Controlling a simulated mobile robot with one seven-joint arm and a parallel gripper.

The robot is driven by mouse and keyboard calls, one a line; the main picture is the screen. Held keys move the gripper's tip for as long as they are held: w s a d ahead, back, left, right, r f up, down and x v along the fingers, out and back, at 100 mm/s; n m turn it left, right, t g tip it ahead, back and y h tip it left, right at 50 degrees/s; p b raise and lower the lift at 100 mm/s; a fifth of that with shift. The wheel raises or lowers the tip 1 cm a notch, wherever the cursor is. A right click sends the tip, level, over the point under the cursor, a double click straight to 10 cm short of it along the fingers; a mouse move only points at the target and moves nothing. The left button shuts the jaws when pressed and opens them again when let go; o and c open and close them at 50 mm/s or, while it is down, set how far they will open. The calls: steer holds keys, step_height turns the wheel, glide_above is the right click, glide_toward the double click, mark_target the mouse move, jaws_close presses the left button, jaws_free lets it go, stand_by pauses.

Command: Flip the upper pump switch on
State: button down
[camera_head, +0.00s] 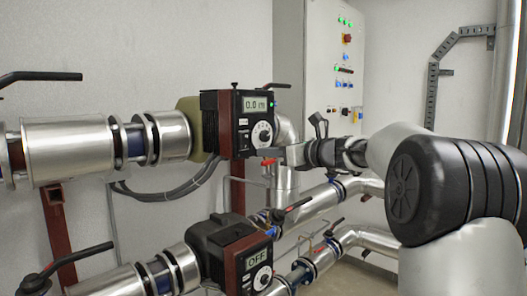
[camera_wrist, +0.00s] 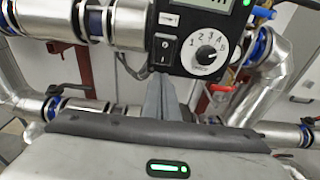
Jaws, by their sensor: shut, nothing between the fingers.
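The upper pump (camera_head: 237,125) has a dark control box with a lit display reading about "0.0 m", a small green light and a round dial. Its black rocker switch (camera_wrist: 162,52) shows in the wrist view, left of the numbered dial (camera_wrist: 207,57). My gripper (camera_head: 270,152) is shut and empty, in front of the lower part of the upper pump's box. In the wrist view its fingers (camera_wrist: 161,88) point up to just below the switch. Whether the fingertips touch the box or switch, I cannot tell.
The lower pump (camera_head: 228,250), with a display reading "OFF", is below. Steel pipes (camera_head: 65,150) and valves with black levers (camera_head: 40,78) surround both pumps. A grey control cabinet (camera_head: 318,60) stands behind. Cables (camera_head: 165,190) hang left of the upper pump.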

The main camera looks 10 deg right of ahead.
steer(key=s+d+f+b, duration=0.1)
steer(key=s+d, duration=0.4)
steer(key=s, duration=0.1)
steer(key=shift+s, duration=0.25)
steer(key=shift+f, duration=0.1)
